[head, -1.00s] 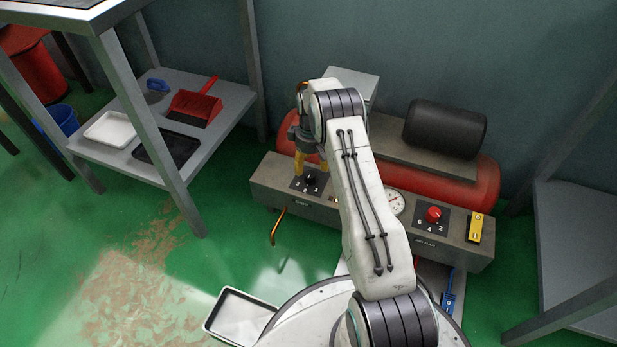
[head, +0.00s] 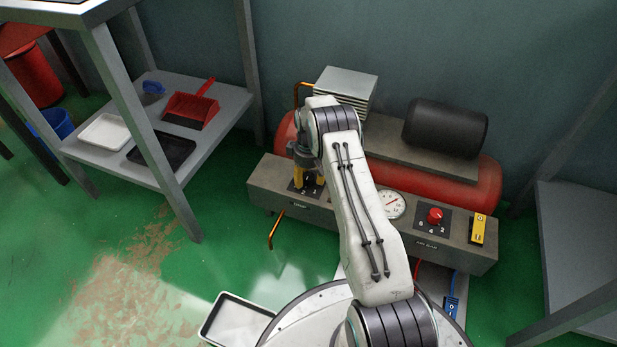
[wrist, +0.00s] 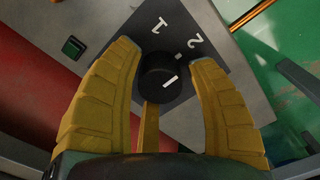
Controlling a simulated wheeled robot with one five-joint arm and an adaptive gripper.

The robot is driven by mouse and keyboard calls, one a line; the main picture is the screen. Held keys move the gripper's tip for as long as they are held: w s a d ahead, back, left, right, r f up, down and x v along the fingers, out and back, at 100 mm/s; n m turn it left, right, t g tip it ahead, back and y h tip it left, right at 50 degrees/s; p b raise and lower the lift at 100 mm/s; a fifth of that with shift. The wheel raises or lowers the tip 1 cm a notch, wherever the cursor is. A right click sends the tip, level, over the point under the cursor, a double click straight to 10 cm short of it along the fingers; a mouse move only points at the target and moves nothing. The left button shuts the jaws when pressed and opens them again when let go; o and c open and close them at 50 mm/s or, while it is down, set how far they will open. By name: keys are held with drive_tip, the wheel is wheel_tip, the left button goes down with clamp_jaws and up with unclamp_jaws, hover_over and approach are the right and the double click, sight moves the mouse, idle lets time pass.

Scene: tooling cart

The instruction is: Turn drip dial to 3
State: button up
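A black dial (wrist: 165,77) with a white line on its face sits on a dark plate with numbers (wrist: 172,35) in the wrist view. The 1 and 2 show there; the 3 is hidden. In the head view this numbered plate (head: 303,191) is at the left end of the grey panel, mostly behind my gripper (head: 309,182). In the wrist view my gripper's yellow fingers (wrist: 166,58) are apart, one on each side of the dial. Narrow gaps seem to show between dial and fingers; I cannot tell whether they touch. The label below the plate is too small to read surely.
A pressure gauge (head: 391,205), a red dial (head: 435,215) and a yellow switch (head: 478,229) sit farther right on the panel (head: 270,195). A red tank (head: 488,180) lies behind. An orange pipe (head: 274,230) hangs below the front. A shelf (head: 215,117) stands left.

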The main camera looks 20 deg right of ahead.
drive_tip(key=c, duration=0.9)
drive_tip(key=shift+m, duration=0.3)
drive_tip(key=m, duration=0.4)
drive_tip(key=shift+m, duration=2.6)
drive_tip(key=shift+f, duration=0.1)
drive_tip(key=o, duration=1.2)
